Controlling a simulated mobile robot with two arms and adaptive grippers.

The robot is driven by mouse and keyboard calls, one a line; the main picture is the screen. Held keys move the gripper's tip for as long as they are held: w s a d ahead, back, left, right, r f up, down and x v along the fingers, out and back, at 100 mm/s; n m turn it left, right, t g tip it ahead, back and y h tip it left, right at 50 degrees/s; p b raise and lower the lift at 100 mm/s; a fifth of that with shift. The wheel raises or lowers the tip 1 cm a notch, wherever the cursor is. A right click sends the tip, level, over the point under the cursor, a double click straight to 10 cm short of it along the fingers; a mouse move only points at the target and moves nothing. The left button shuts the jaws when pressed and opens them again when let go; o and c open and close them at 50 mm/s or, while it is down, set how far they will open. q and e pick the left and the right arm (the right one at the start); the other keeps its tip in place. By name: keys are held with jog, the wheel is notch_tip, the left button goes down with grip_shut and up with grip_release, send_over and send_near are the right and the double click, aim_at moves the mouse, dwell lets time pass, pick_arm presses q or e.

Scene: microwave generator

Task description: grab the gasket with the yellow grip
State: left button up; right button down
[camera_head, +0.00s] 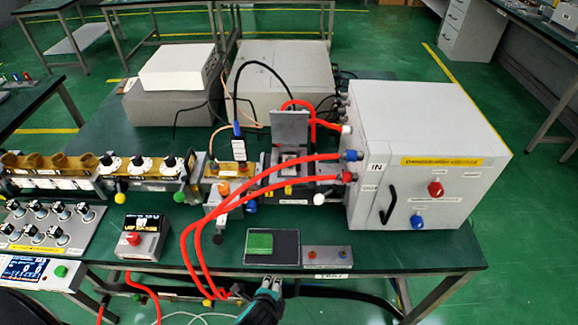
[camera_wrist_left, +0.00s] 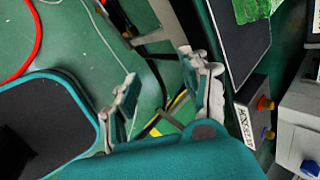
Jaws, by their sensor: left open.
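A round yellow grip (camera_head: 120,198), which I take for the gasket's, hangs below the waveguide row at the left of the table in the head view. The gasket body is too small to make out there. My left gripper (camera_head: 269,285) is at the table's front edge, well right of the yellow grip and apart from it. In the left wrist view the gripper (camera_wrist_left: 165,80) has its two fingers spread with nothing between them. The yellow grip does not show in that view. My right gripper is not in view.
A dark plate (camera_head: 287,249) with a green block (camera_head: 260,244) lies just beyond my left gripper, beside a small button box (camera_head: 327,257). Red hoses (camera_head: 190,257) loop over the table's front edge. A meter box (camera_head: 141,240) stands in front of the yellow grip.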

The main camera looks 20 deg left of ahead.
pick_arm(q)
jog(key=w+r+m+t+y, duration=0.1)
jog(key=w+r+m+t, duration=0.2)
jog(key=r, duration=1.1)
jog(key=m+t+y+p, duration=0.1)
jog(key=m+t, duration=0.2)
jog(key=m, duration=0.9)
send_near(288, 190)
jog(key=p+x, duration=0.1)
jog(key=x, duration=0.4)
jog(key=shift+w+p, duration=0.3)
jog(key=shift+w, duration=0.15)
jog(key=x, duration=0.5)
jog(key=shift+w+a+f+p, duration=0.15)
jog(key=shift+w+f+p, duration=0.1)
jog(key=shift+p, duration=0.1)
jog(key=shift+s, duration=0.1)
jog(key=shift+c, duration=0.8)
grip_shut()
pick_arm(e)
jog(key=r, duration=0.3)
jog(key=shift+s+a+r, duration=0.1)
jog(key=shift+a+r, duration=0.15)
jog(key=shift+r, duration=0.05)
